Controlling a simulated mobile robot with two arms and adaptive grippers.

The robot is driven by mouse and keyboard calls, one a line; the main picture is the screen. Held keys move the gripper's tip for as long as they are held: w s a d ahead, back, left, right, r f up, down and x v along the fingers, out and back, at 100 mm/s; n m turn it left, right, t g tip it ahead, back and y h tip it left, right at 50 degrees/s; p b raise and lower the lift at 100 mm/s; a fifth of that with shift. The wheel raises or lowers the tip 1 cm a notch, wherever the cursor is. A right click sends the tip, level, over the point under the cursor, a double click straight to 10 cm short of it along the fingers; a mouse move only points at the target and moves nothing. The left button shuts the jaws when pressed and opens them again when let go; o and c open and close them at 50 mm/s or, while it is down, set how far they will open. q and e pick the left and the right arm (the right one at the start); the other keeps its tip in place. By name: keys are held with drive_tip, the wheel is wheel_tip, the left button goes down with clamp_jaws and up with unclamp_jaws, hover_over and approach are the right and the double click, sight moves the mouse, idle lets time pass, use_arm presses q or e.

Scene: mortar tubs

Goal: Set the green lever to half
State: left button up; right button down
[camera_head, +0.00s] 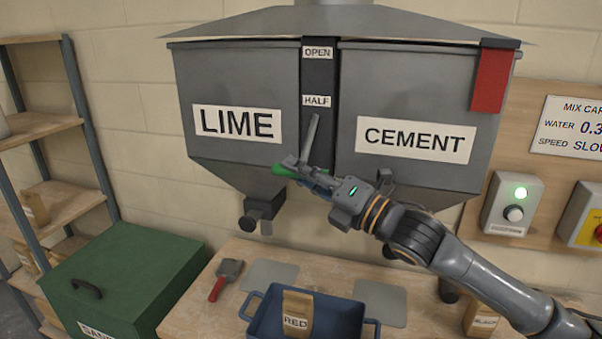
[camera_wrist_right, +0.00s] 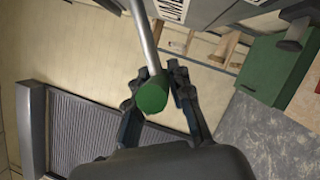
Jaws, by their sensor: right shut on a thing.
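The green lever (camera_head: 283,170) is a grey rod with a green knob at its end, in front of the dark strip between the LIME hopper (camera_head: 228,70) and the CEMENT hopper (camera_head: 410,85). The strip carries an OPEN label (camera_head: 318,52) at the top and a HALF label (camera_head: 316,101) lower down. The knob sits below the HALF label. My right gripper (camera_head: 300,168) is shut on the lever at the knob. In the right wrist view the green knob (camera_wrist_right: 152,95) shows between the fingers (camera_wrist_right: 156,90). My left gripper is not in view.
A blue tray (camera_head: 262,318) with a RED bag (camera_head: 297,313) stands on the bench below. A red-handled scoop (camera_head: 219,287) lies to its left. A green bin (camera_head: 125,275) and shelves (camera_head: 50,125) stand at left. A switch box (camera_head: 511,203) is on the right wall.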

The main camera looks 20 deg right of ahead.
wheel_tip(320, 180, up, 8)
drive_tip(key=s+a+p, duration=0.1)
drive_tip(key=s+p, duration=0.1)
drive_tip(key=p, duration=0.3)
drive_tip(key=shift+f, duration=0.2)
drive_tip(key=shift+a+p, duration=0.1)
drive_tip(key=shift+p, duration=0.2)
drive_tip(key=c, duration=1.3)
unclamp_jaws()
drive_tip(key=shift+w, duration=0.1)
drive_tip(key=shift+o, duration=0.5)
drive_tip(key=shift+f, duration=0.1)
drive_tip(key=v, duration=1.2)
